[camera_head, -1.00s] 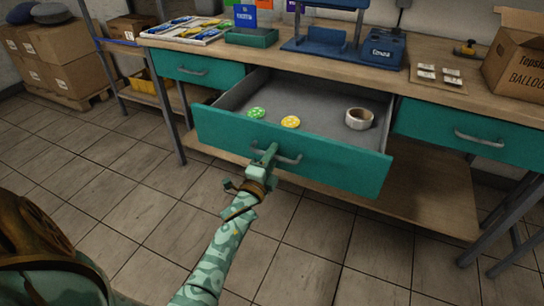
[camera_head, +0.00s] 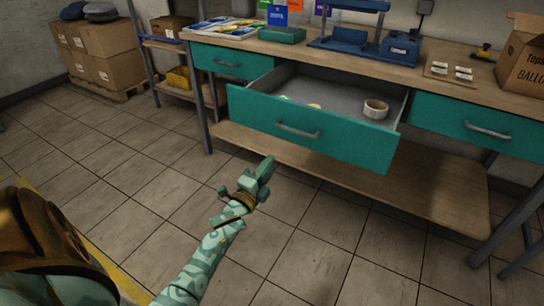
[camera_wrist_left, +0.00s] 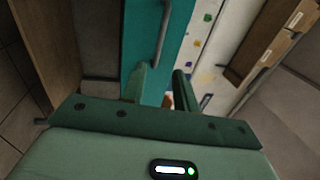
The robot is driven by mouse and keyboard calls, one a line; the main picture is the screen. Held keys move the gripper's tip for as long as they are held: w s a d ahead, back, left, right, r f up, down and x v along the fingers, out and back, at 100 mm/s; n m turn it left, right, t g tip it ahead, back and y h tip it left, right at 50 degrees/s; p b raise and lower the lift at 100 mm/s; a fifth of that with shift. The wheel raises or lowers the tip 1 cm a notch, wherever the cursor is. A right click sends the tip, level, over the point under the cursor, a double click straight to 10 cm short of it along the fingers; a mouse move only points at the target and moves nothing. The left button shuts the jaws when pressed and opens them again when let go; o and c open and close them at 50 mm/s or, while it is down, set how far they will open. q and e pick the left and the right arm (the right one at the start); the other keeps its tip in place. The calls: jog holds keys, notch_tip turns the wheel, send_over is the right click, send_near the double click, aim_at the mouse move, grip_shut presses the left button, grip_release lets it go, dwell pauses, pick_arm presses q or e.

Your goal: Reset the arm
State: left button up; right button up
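My left gripper (camera_head: 265,166) is in front of the workbench, below and to the left of the drawer handle (camera_head: 298,131) and apart from it. In the left wrist view its two fingers (camera_wrist_left: 160,86) stand apart with nothing between them. The middle teal drawer (camera_head: 340,142) is pulled open. The handle also shows in the left wrist view (camera_wrist_left: 163,34), ahead of the fingers. My right gripper is not in view.
The drawer holds a tape roll (camera_head: 375,109) and partly hidden green and yellow round items. The wooden bench top (camera_head: 440,83) carries a blue press (camera_head: 350,40) and a cardboard box (camera_head: 526,62). A low wooden shelf (camera_head: 420,187) lies beneath. The tiled floor in front is clear.

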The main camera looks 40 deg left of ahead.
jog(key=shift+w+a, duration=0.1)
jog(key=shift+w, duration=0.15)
